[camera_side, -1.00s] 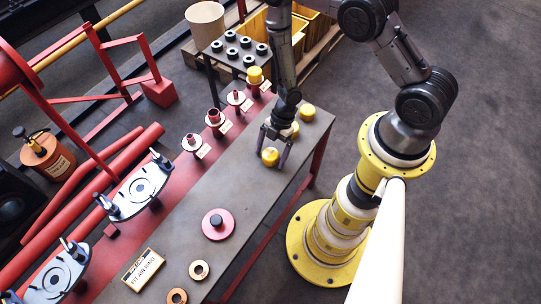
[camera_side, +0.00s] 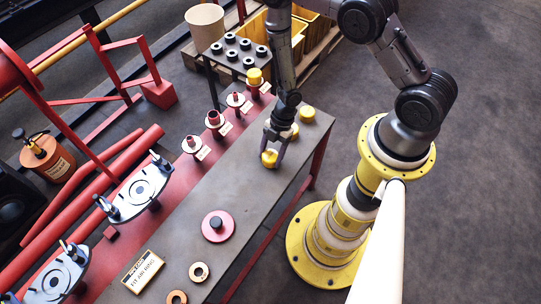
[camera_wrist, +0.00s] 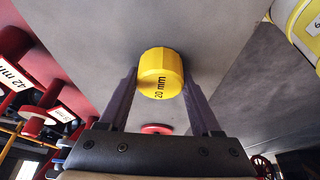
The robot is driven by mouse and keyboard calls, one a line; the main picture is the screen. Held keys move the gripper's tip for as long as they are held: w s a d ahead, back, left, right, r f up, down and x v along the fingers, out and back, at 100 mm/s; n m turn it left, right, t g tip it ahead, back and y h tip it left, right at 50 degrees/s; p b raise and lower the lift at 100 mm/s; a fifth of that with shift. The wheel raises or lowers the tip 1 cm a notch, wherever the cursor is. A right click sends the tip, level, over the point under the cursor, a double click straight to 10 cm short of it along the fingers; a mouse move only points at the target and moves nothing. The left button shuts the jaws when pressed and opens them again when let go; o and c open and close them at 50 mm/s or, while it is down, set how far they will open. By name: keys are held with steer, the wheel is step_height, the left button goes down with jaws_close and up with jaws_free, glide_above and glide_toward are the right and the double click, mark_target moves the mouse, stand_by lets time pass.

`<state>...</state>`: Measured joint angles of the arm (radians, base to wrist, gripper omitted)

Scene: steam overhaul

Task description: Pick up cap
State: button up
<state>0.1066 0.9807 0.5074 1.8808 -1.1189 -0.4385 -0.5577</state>
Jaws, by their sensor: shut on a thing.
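A yellow cap (camera_wrist: 160,66) marked "20 mm" sits between the two fingers of my gripper (camera_wrist: 160,88) in the wrist view. In the side view the same cap (camera_side: 269,158) is at the fingertips of my gripper (camera_side: 270,150), over the grey bench top. The fingers are shut on its sides. I cannot tell whether its underside touches the bench.
The grey bench (camera_side: 190,225) carries a red disc with a dark knob (camera_side: 216,225), brass rings (camera_side: 199,271) and a lettered plate (camera_side: 143,270). Labelled red posts (camera_side: 213,118) line its left side, one topped in yellow (camera_side: 255,75). The bench middle is clear.

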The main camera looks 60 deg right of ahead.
step_height(320, 180, up, 3)
steer(key=shift+f, duration=0.1)
steer(key=s+d+r, duration=0.2)
steer(key=s+r, duration=0.8)
steer(key=s, duration=0.4)
steer(key=shift+d, duration=0.15)
steer(key=shift+w, duration=0.15)
steer(key=w+d+r+m+t+h, duration=0.1)
steer(key=w+d+r+m, duration=0.2)
steer(key=w, duration=0.4)
steer(key=w+d+r+m+t+h, duration=0.2)
steer(key=w+r+m, duration=0.3)
steer(key=w+m, duration=0.3)
steer(key=w+d+r+m+t+h, duration=0.1)
steer(key=w+d+r+m, duration=0.3)
steer(key=w+d+m, duration=0.1)
steer(key=shift+w+m, duration=0.5)
steer(key=shift+w, duration=0.7)
